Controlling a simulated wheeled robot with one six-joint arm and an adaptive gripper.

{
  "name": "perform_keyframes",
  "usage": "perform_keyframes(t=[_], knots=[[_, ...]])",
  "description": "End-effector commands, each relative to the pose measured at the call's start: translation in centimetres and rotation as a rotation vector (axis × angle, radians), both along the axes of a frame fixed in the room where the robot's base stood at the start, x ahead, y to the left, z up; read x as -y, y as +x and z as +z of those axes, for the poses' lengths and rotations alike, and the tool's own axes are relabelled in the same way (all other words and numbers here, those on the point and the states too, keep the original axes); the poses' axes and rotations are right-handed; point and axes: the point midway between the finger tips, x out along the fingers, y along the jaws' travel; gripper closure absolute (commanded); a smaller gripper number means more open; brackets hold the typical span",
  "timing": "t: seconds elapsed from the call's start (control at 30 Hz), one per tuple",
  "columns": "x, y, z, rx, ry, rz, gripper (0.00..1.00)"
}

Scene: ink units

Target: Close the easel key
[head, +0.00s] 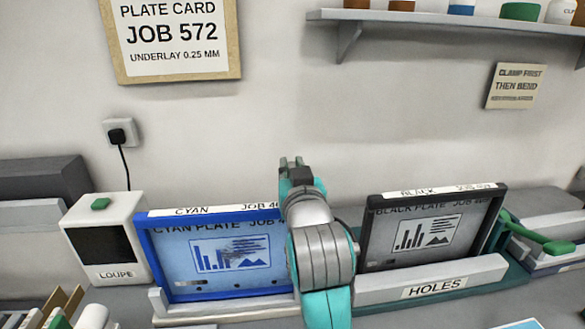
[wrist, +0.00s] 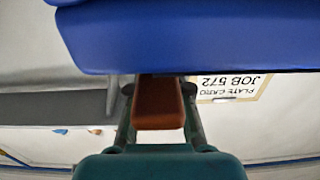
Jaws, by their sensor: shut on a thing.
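In the wrist view, my gripper (wrist: 160,95) has its two fingers on either side of an orange-brown block (wrist: 158,108), which I take to be the easel key. The fingers are shut on it. The blue frame of the cyan plate (wrist: 200,40) fills the top of that view, close beyond the fingertips. In the head view, the blue cyan frame (head: 146,250) stands upright on the easel, left of my arm. My arm hides the gap between this frame and the black frame (head: 500,215). The key and its contact with the gripper are hidden there.
A white loupe box (head: 115,215) stands left of the cyan frame. A green handle (head: 545,240) sticks out right of the black frame. The pale HOLES ledge (head: 480,272) runs along the front.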

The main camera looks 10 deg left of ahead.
Motion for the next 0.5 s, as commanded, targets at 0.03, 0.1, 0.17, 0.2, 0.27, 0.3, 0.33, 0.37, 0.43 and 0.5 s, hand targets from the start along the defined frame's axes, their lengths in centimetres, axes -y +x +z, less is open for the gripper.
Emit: perform_keyframes(t=[0.03,0.1,0.17,0.2,0.27,0.3,0.33,0.37,0.43,0.5], knots=[[-0.02,-0.01,0.00,0.000,0.000,0.004,1.00],[-0.05,-0.01,0.00,0.000,0.000,0.005,1.00],[-0.05,-0.01,0.00,0.000,0.000,0.005,1.00],[-0.05,-0.03,0.00,0.000,0.000,0.005,1.00],[-0.05,-0.03,0.00,0.000,0.000,0.004,1.00],[-0.06,-0.03,0.00,0.000,0.000,0.004,1.00],[-0.06,-0.03,0.00,0.000,0.000,0.004,0.74],[-0.06,-0.03,0.00,0.000,0.000,0.004,0.67],[-0.05,-0.03,0.00,0.000,0.000,0.004,0.56],[-0.05,-0.03,0.00,0.000,0.000,0.004,0.56]])
